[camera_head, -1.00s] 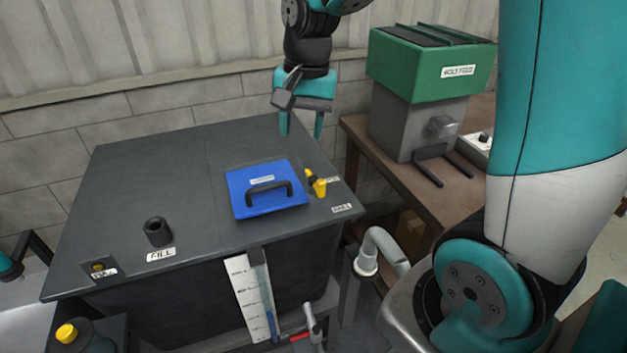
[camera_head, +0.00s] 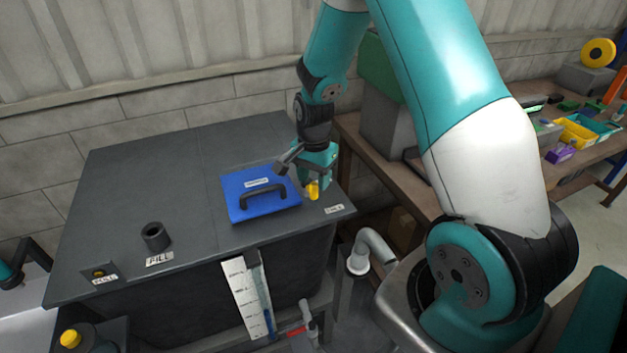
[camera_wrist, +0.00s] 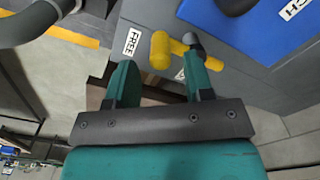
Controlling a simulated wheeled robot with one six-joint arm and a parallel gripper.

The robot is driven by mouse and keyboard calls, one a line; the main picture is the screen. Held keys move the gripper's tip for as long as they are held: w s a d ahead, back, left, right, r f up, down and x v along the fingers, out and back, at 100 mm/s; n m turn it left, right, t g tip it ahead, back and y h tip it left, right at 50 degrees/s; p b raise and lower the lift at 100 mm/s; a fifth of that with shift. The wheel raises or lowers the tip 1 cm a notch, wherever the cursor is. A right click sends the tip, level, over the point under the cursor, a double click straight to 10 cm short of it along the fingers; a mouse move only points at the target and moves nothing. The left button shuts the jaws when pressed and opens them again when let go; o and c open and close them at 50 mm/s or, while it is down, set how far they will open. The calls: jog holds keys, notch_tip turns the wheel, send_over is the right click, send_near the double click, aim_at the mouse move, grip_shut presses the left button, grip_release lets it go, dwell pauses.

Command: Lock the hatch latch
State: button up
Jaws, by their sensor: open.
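The yellow hatch latch (camera_head: 313,190) sits on the dark tank top, just right of the blue hatch (camera_head: 262,193). In the wrist view the latch (camera_wrist: 162,50) has a thick yellow end beside the FREE label (camera_wrist: 132,41) and a dark pivot nearer the hatch (camera_wrist: 268,25). A second label (camera_wrist: 181,74) is mostly hidden by a finger. My gripper (camera_head: 318,172) is over the latch, pointing down. In the wrist view its open fingers (camera_wrist: 158,72) lie on either side of the yellow end. I cannot tell whether they touch it.
The hatch has a dark handle (camera_head: 264,194). A FILL pipe stub (camera_head: 155,237) stands at the tank's front left. A level gauge (camera_head: 247,295) and a grey pipe (camera_head: 370,250) are in front. A wooden bench (camera_head: 395,168) stands to the right. The tank's left top is clear.

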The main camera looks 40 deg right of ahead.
jog(key=shift+f, duration=1.25)
grip_shut()
